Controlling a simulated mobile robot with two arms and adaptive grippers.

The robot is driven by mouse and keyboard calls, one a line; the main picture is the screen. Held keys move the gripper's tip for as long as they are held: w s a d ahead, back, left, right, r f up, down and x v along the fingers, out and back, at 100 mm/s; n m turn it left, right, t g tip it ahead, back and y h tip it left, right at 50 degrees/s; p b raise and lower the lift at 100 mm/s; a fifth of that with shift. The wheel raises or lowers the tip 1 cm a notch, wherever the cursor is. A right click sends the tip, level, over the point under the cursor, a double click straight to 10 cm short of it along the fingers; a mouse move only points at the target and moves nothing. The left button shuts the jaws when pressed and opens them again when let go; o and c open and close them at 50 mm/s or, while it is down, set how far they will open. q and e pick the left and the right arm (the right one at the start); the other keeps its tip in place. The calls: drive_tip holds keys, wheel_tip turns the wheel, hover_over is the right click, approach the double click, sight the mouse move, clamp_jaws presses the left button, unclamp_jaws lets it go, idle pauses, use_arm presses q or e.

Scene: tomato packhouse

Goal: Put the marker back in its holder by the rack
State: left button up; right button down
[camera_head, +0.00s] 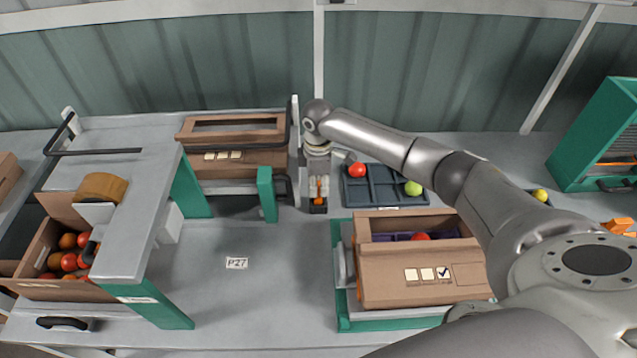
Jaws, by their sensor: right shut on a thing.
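My right gripper (318,186) points down at the back middle of the bench, its arm reaching in from the right. It is shut on a small, thin thing with orange on it, which looks like the marker (319,189); the fingers hide most of it. A small dark holder (318,208) stands directly below the fingers. I cannot tell whether the marker's tip is inside it or just above it. My left gripper is not in view.
A dark compartment tray (385,202) with a red and a green tomato lies right of the gripper. A carton with a ticked box (390,290) stands in front. Another carton (240,165) and a green-legged stand (135,262) are left. The bench around label P27 (237,263) is clear.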

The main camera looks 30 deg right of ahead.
drive_tip(key=shift+f, duration=0.1)
drive_tip(key=c, duration=1.3)
unclamp_jaws()
drive_tip(key=shift+c, duration=1.3)
wheel_tip(320, 180, up, 7)
drive_tip(key=p, duration=0.7)
drive_tip(key=shift+p, duration=0.3)
